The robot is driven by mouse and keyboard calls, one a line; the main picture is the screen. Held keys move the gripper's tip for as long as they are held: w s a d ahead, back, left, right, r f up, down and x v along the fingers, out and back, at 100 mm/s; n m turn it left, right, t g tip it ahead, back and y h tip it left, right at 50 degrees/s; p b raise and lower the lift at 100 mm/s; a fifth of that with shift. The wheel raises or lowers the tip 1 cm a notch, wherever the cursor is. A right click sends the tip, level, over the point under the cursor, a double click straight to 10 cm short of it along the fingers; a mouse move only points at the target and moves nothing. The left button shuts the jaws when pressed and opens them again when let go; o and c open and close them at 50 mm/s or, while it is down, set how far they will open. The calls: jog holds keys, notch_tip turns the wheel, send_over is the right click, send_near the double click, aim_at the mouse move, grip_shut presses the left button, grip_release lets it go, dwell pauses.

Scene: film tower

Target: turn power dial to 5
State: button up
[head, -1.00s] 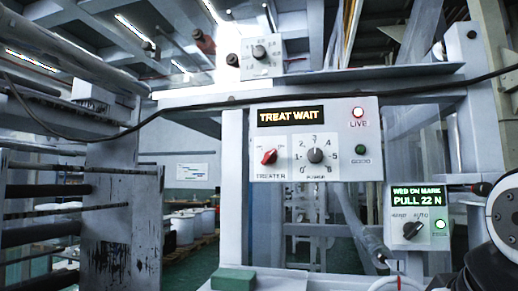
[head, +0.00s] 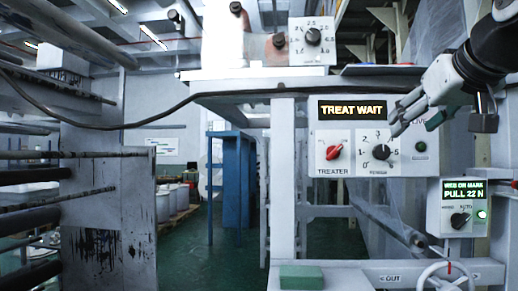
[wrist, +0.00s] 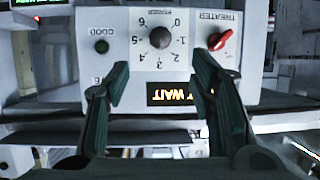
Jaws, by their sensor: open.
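The power dial (head: 381,152) is a dark round knob on a white panel (head: 356,168), with a number scale around it. Its pointer is too small to read surely. In the wrist view the panel is upside down, and the dial (wrist: 160,37) lies just beyond and between the fingertips. My gripper (head: 400,115) is in front of the panel's upper right, by the dial. In the wrist view its fingers (wrist: 160,75) are spread, with nothing between them; the dial looks untouched. The gripper hides the LIVE lamp and part of the panel in the head view.
A red treater knob (head: 333,151) sits left of the dial, under a lit TREAT WAIT display (head: 349,110). A green lamp (head: 420,146) is to the right. A lower box (head: 462,207) reads PULL 22 N. A cable (head: 140,125) crosses above the panel.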

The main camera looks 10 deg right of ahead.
aim_at(383, 152)
jog(key=p+x, duration=0.1)
jog(key=x, duration=1.2)
jog(key=shift+f, duration=0.2)
jog(key=c, duration=1.1)
